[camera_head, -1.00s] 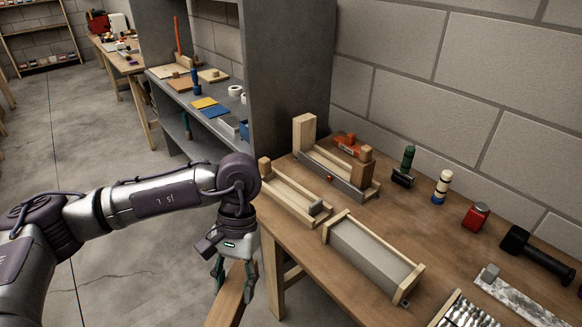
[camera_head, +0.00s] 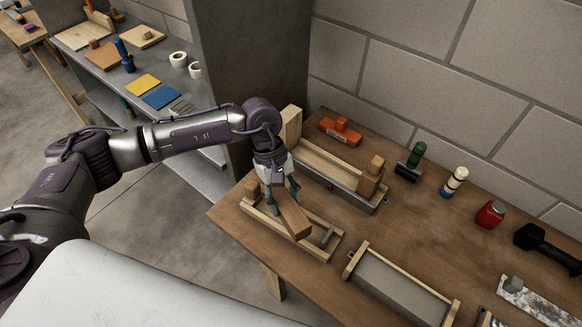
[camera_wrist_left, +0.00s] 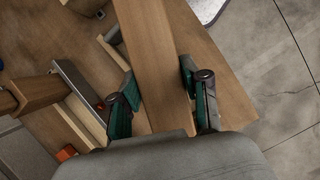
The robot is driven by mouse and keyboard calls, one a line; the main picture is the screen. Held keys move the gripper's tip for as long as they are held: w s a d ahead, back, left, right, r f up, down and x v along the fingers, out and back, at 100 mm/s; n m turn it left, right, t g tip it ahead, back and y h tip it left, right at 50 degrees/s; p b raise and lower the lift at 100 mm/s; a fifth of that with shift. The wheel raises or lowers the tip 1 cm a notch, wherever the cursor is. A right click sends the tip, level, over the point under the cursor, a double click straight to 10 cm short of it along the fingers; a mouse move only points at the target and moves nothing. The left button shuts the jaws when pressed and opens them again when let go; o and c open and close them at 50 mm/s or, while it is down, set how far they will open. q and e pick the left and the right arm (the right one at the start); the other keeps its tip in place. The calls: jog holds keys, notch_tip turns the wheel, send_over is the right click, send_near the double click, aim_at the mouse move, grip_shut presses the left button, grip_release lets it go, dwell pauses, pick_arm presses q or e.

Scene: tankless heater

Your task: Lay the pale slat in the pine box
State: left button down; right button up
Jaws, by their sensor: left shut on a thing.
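My left gripper (camera_head: 282,198) is shut on a flat wooden slat (camera_head: 294,219), which looks mid-brown. In the left wrist view, the slat (camera_wrist_left: 160,65) runs lengthwise between the green-padded fingers (camera_wrist_left: 160,100). In the head view it slants over a shallow pine box (camera_head: 270,240) at the bench's left end and hides part of its inside. A small grey block (camera_head: 327,237) sits at the box's right end. I cannot tell whether the slat touches the box. My right gripper is not in view.
Behind stands a long wooden trough with a metal side (camera_head: 345,189). A wood-framed tray with a grey inside (camera_head: 400,285) lies to the right.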

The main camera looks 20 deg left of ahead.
pick_arm(q)
jog(key=n+p, duration=0.1)
jog(key=w+n+t+p, duration=0.1)
jog(key=n, duration=0.1)
jog(key=d+n+h+p, duration=0.1)
jog(key=shift+w+d+r+n+p, duration=0.1)
jog(key=shift+w+r+n+p, duration=0.1)
jog(key=shift+w+n+p, duration=0.15)
jog(key=shift+d+f+t, duration=0.1)
jog(key=shift+t, duration=0.2)
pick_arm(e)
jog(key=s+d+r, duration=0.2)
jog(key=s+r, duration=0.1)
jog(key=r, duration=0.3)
pick_arm(q)
jog(key=shift+f+n, duration=0.15)
jog(key=shift+n, duration=0.1)
jog(key=shift+w+f, duration=0.15)
jog(key=shift+w, duration=0.05)
jog(key=shift+b, duration=0.4)
jog(key=shift+f+b, duration=0.4)
notch_tip(320, 180, down, 6)
jog(key=b, duration=0.6)
jog(key=shift+f+b, duration=0.6)
jog(key=shift+f, duration=0.05)
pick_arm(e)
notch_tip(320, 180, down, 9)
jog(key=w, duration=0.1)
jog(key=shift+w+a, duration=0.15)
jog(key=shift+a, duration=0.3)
